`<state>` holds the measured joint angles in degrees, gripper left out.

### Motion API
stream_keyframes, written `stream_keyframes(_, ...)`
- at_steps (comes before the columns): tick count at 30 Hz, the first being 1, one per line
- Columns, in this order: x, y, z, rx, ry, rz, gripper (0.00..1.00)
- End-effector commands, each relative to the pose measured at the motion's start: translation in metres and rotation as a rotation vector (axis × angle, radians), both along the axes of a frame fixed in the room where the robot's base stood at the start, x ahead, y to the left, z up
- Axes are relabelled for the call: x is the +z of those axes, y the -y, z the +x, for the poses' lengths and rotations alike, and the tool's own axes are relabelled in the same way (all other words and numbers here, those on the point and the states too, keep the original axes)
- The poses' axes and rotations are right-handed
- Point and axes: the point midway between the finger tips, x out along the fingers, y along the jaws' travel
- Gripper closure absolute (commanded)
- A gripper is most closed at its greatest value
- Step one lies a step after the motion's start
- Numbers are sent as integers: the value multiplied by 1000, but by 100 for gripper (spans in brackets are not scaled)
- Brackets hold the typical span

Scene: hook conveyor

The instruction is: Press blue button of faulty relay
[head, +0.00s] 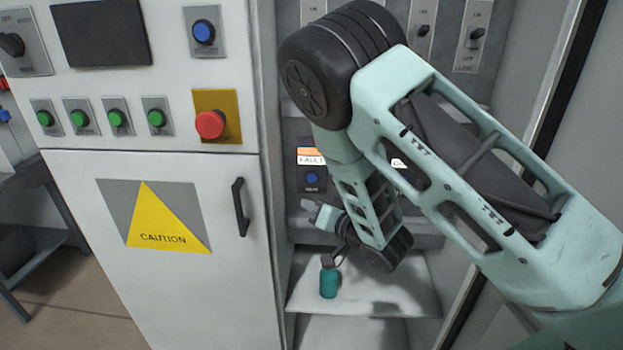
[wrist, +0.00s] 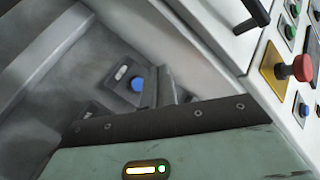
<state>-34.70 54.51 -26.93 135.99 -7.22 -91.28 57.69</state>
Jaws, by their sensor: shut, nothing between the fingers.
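The faulty relay (head: 311,156) is a dark unit in the open cabinet, with an orange and white display reading "FAULT". Its round blue button (head: 312,178) sits below the display, uncovered in the head view. A blue button (wrist: 138,85) on a dark relay face also shows in the wrist view, close to the finger end. My gripper (head: 314,209) is shut and empty, just below the faulty relay's button. I cannot tell the exact gap between them. My arm partly hides a second relay (head: 399,163) to the right.
A teal bottle (head: 329,281) with a dark cap stands on the cabinet shelf (head: 405,298) below my gripper. The white panel at left carries a red button (head: 210,124), green buttons, another blue button (head: 203,32) and a door handle (head: 240,207). Cabinet walls enclose my arm.

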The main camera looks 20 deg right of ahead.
Motion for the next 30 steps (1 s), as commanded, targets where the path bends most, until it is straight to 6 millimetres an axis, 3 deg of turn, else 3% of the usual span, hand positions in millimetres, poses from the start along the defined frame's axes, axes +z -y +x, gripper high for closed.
stream_keyframes(18, 0, 29, 67, -4, 1, 1, 100)
stream_keyframes(30, 0, 33, 80, -1, 0, -1, 100)
